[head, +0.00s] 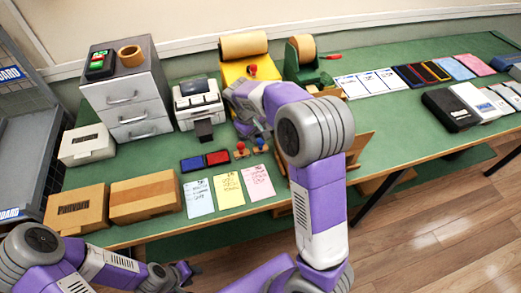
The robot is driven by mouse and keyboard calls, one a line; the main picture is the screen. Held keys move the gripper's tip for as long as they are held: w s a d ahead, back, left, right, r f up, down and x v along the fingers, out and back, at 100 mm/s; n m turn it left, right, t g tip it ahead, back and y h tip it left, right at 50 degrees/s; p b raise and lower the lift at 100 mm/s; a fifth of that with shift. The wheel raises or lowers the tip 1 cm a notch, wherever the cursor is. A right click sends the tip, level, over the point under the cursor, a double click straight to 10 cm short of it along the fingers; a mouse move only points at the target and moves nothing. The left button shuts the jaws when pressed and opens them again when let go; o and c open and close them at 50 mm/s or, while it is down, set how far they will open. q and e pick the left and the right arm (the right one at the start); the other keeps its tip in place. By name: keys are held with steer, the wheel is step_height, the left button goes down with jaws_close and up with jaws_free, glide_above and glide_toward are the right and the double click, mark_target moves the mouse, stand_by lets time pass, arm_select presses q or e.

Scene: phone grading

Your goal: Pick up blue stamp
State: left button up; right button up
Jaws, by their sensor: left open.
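Two small stamps with orange-brown handles stand on the green table beside the ink pads. The blue stamp (259,144) is the right one, and the red stamp (241,150) is just left of it. My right gripper (252,132) points down just above and behind the stamps. Its fingers are small and partly hidden by my arm, so I cannot tell whether they are open or whether they touch a stamp. My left gripper (188,271) is open and empty at the bottom left, in front of the table edge.
A blue ink pad (192,164) and a red ink pad (217,157) lie left of the stamps. Blue, yellow and pink note sheets (229,189) lie in front. A label printer (198,100), a yellow roll dispenser (243,63) and a tape dispenser (304,65) stand behind. Cardboard boxes (146,198) stand at left.

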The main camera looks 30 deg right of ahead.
mark_target(260, 141)
steer(key=b+x, duration=0.1)
steer(key=x, duration=0.5)
steer(key=shift+f+b, duration=0.1)
steer(key=shift+b, duration=0.2)
steer(key=shift+s, duration=0.1)
jaws_close()
